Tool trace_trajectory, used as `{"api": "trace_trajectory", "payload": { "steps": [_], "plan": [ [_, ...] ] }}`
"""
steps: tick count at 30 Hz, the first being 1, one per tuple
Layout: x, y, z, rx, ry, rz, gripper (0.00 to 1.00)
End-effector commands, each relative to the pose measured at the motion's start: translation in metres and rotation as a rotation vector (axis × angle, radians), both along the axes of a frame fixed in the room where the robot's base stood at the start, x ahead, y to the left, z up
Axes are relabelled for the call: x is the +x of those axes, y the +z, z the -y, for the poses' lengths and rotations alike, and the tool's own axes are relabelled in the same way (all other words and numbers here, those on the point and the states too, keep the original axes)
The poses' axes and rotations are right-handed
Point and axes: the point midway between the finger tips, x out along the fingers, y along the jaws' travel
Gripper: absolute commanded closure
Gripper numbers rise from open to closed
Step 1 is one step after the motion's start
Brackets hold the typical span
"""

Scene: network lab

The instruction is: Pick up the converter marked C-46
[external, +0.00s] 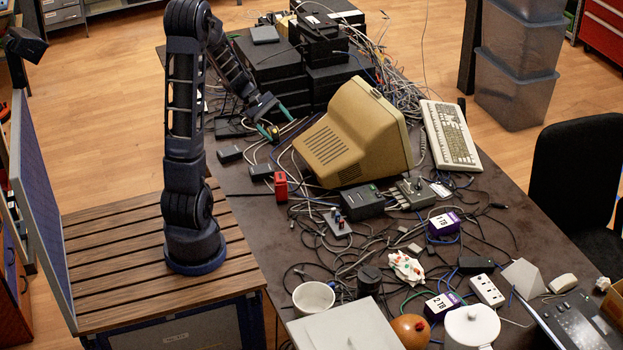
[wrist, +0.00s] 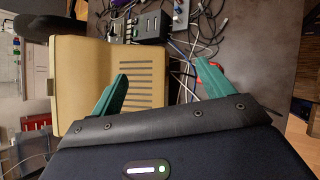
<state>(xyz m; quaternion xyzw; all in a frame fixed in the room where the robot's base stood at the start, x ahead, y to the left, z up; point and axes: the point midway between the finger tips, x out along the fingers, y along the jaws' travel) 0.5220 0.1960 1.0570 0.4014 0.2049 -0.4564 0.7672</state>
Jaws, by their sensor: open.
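My gripper (external: 273,121) is open, with its green fingers apart and nothing held between them. It hangs over the table behind the beige monitor (external: 352,135). In the wrist view the fingers of my gripper (wrist: 162,70) show with the monitor's vented side (wrist: 100,75) below and to the left. I cannot read a C-46 mark on anything, so I cannot tell which device is the converter. A dark box (external: 361,203) and a grey box with knobs (external: 415,192) lie in front of the monitor. The dark box also shows in the wrist view (wrist: 152,27).
Tangled cables cover much of the dark table (external: 245,185). Stacked black devices (external: 270,65) stand at the back, and a keyboard (external: 450,135) lies right of the monitor.

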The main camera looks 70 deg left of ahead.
Motion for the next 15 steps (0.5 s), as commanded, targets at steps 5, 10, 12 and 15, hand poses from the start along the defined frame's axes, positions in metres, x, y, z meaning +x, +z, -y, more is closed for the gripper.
{"api": "trace_trajectory", "payload": {
  "steps": [5,10,12,15],
  "plan": [
    [-0.013,-0.036,-0.06,-0.13,0.214,0.001,0.2],
    [-0.033,-0.071,-0.114,-0.247,0.416,0.015,0.2],
    [-0.045,-0.087,-0.136,-0.291,0.499,0.023,0.2],
    [-0.064,-0.111,-0.166,-0.358,0.62,0.037,0.2]
  ]
}}
